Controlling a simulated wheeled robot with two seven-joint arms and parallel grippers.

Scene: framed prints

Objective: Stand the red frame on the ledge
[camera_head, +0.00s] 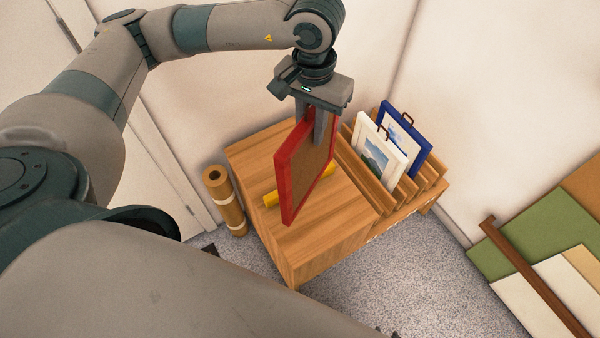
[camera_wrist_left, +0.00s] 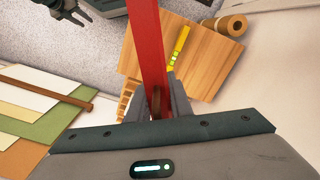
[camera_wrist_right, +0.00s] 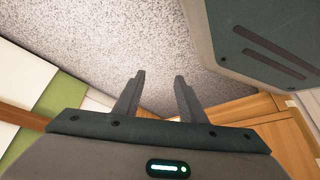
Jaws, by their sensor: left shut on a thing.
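The red frame (camera_head: 284,190) hangs upright from my left gripper (camera_head: 314,130), its brown back panel facing right. My left gripper is shut on the top of the red frame, over the wooden cabinet top. In the left wrist view, the red frame (camera_wrist_left: 149,45) is seen edge-on from above, with a brown hanger part between the fingers (camera_wrist_left: 156,100). A brown rail (camera_head: 535,280), possibly the ledge, crosses coloured panels at the right. My right gripper (camera_wrist_right: 155,95) is open and empty above the grey floor in the right wrist view.
A yellow level (camera_head: 270,199) lies on the cabinet top (camera_head: 320,240), partly behind the frame. A slotted rack (camera_head: 382,198) holds a white frame (camera_head: 378,158) and a blue frame (camera_head: 424,150). A brown roll (camera_head: 224,198) stands left of the cabinet. Speckled floor (camera_head: 430,290) lies clear in front.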

